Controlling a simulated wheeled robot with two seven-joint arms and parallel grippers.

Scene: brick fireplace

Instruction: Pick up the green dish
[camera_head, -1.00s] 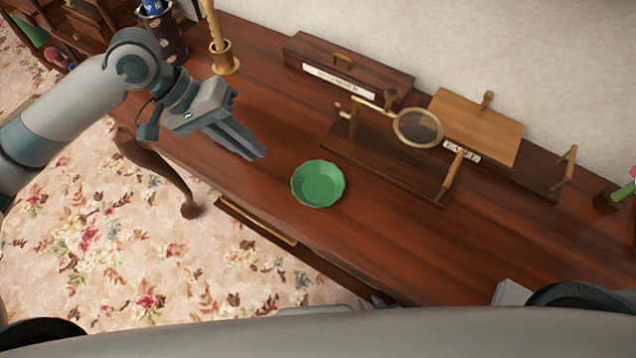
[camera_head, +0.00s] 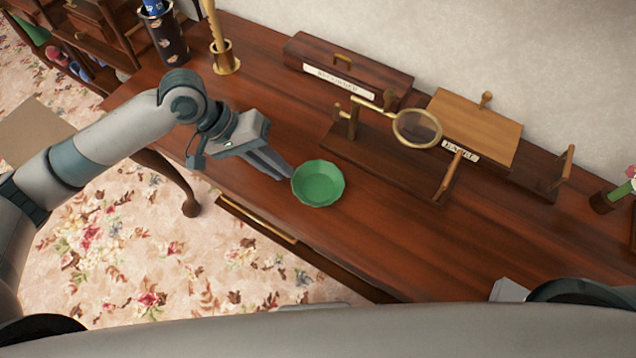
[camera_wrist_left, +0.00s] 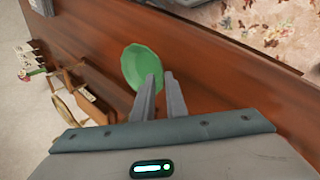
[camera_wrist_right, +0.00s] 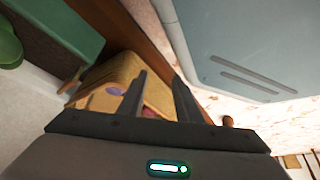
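The green dish (camera_head: 318,184) is a shallow round bowl with a faceted rim. It sits upright near the front edge of the wooden desk (camera_head: 400,240). My left gripper (camera_head: 287,174) is just left of the dish, fingers partly open and pointing at its rim. In the left wrist view, one finger overlaps the edge of the dish (camera_wrist_left: 140,66) and the other lies just outside it. Contact with the rim cannot be told. My right gripper (camera_wrist_right: 158,75) is open with nothing between its fingers. It is not clearly visible in the head view.
Behind the dish stand a wooden stand with a magnifying glass (camera_head: 417,128), a dark labelled box (camera_head: 345,72) and a light wooden lid (camera_head: 478,128). A brass cup (camera_head: 226,62) and a dark holder (camera_head: 165,40) are at back left. The desk right of the dish is clear.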

